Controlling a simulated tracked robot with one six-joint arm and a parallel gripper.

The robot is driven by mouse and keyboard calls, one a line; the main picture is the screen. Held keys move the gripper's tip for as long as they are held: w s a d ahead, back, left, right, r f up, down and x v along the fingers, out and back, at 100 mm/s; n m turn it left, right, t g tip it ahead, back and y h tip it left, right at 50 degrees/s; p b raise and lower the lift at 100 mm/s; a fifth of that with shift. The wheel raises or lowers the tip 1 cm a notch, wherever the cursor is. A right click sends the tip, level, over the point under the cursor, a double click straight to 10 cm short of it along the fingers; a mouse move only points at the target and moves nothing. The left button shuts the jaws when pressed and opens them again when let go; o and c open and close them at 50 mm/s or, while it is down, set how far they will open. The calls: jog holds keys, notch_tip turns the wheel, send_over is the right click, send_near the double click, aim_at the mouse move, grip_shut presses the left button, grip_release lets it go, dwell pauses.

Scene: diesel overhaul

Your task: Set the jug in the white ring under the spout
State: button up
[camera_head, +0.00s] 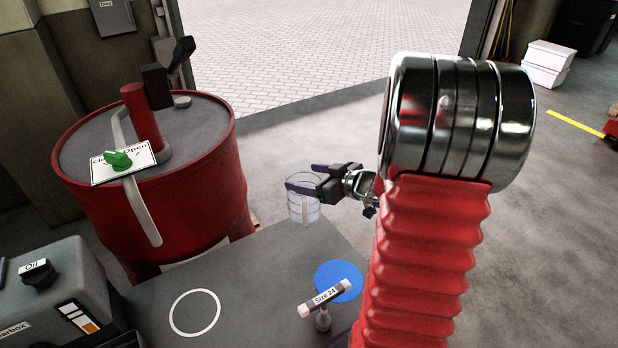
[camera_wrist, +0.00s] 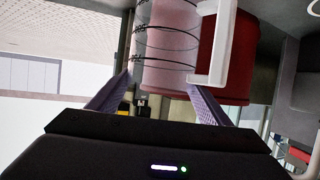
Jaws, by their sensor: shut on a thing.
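The clear jug (camera_head: 304,212) has thin dark level lines and a pale handle (camera_wrist: 215,45). My gripper (camera_head: 301,178) is shut on it and holds it roughly upright near the far edge of the grey table. In the wrist view the jug body (camera_wrist: 165,42) is at the top, with the handle close to the right finger; the exact grip contact is unclear. The white ring (camera_head: 171,312) is an empty circle on the table, in front and left of the jug. A grey curved pipe (camera_head: 142,205) hangs down the red drum's front; I cannot tell whether it is the spout.
A grey box (camera_head: 65,290) is left of the ring. A blue disc (camera_head: 345,272) and a "Size 24" tool (camera_head: 325,297) are to its right. The table between is clear.

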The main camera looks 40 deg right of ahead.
jog(key=shift+w, duration=0.1)
jog(key=shift+w+a+r, duration=0.2)
jog(key=shift+w+a, duration=0.15)
jog(key=shift+w, duration=0.05)
jog(key=w+a+r+m+h, duration=0.1)
jog(key=w+a+r, duration=0.1)
jog(key=w+a, duration=0.7)
jog(key=a+f+m+h, duration=0.1)
jog(key=a+f, duration=0.2)
jog(key=a, duration=1.3)
jog(key=shift+h, duration=0.4)
jog(key=shift+s, duration=0.1)
